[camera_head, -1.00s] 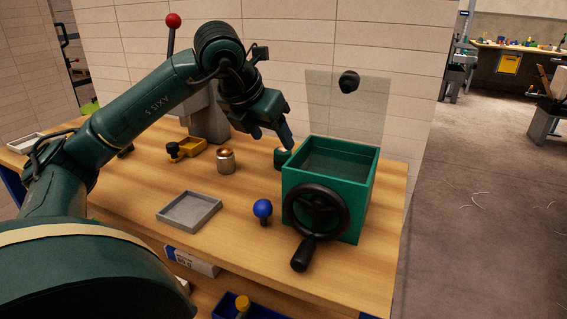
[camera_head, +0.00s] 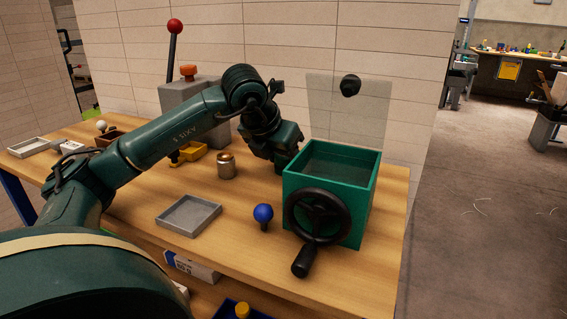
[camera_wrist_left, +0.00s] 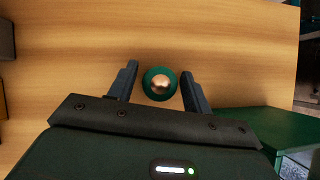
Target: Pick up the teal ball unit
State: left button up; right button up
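The teal ball unit shows in the left wrist view as a round teal body with a shiny copper-coloured ball on top (camera_wrist_left: 160,84). It stands on the wooden table between the two fingers of my left gripper (camera_wrist_left: 159,88). The fingers are open, with a small gap on each side of the unit. In the head view my left gripper (camera_head: 284,164) is low over the table, just left of the green box, and the teal unit is hidden behind it. My right gripper is in neither view.
A green box (camera_head: 360,200) with a black handwheel (camera_head: 317,213) stands close on the right. A blue ball on a dark stem (camera_head: 263,213), a grey tray (camera_head: 188,215) and a metallic cylinder (camera_head: 226,168) are on the table (camera_head: 240,240). A clear panel (camera_head: 345,112) rises behind the box.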

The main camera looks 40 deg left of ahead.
pick_arm(q)
jog(key=c, duration=0.9)
